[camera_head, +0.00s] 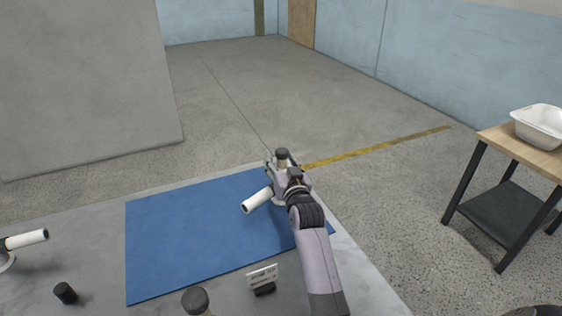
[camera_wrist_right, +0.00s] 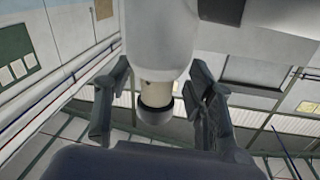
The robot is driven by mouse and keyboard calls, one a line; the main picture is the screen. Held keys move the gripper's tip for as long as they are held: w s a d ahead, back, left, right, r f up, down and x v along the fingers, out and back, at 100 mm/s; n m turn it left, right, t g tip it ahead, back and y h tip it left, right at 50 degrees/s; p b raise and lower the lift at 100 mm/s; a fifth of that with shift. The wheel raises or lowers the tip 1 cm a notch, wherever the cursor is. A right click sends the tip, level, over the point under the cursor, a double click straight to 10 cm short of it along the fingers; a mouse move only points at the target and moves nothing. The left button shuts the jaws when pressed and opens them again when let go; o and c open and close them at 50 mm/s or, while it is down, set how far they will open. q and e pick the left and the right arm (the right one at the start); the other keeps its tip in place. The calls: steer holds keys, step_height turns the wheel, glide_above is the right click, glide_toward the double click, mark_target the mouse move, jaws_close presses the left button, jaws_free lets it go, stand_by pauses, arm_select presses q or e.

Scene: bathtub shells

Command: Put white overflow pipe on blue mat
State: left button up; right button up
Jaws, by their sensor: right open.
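The blue mat (camera_head: 190,235) lies flat on the grey table. A white overflow pipe (camera_head: 257,200) shows over the mat's far right part, its open tube end pointing to the lower left. A dark cap (camera_head: 282,153) stands up at its far end. My right gripper (camera_head: 281,176) is at that pipe, with its jaws open. In the right wrist view the pipe's white body (camera_wrist_right: 158,40), beige neck and dark cap sit between the two spread fingers (camera_wrist_right: 158,100). I cannot tell whether the pipe touches the mat. My left gripper is not in view.
Another white pipe (camera_head: 27,239) is at the left edge, partly cut off. A black cylinder (camera_head: 65,293), a small label stand (camera_head: 263,278) and a dark-capped piece (camera_head: 196,300) are near the front. A side table (camera_head: 493,137) with a white basin (camera_head: 540,125) stands right.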

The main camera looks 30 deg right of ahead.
steer(key=shift+r, duration=0.15)
steer(key=v, duration=1.2)
stand_by(0.3)
